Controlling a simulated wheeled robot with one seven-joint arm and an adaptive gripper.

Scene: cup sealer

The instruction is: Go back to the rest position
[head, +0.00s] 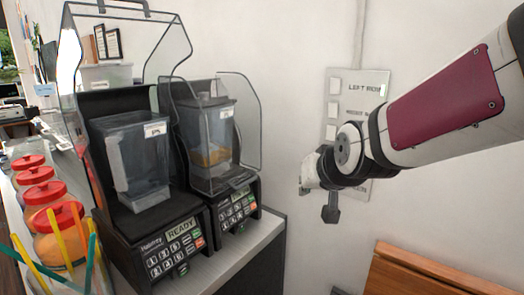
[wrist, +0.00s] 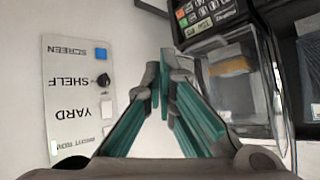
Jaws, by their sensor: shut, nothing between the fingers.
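My gripper (wrist: 160,75) shows in the wrist view with its teal-sided fingers brought together at the tips and nothing between them. It is in the air in front of a white wall. In the head view my arm reaches in from the right, and its wrist end stands in front of a labelled wall panel (head: 347,88). The fingers are not clearly seen there. The panel also shows in the wrist view (wrist: 70,115), upside down and left of the fingers, with a blue button (wrist: 101,54) and a black knob (wrist: 102,80).
Two blenders with clear covers stand on a counter at left: the nearer one (head: 138,165) reads READY, and the farther one (head: 212,140) holds something orange. Several red-lidded jars (head: 60,240) line the left. A wooden piece (head: 430,275) is at lower right.

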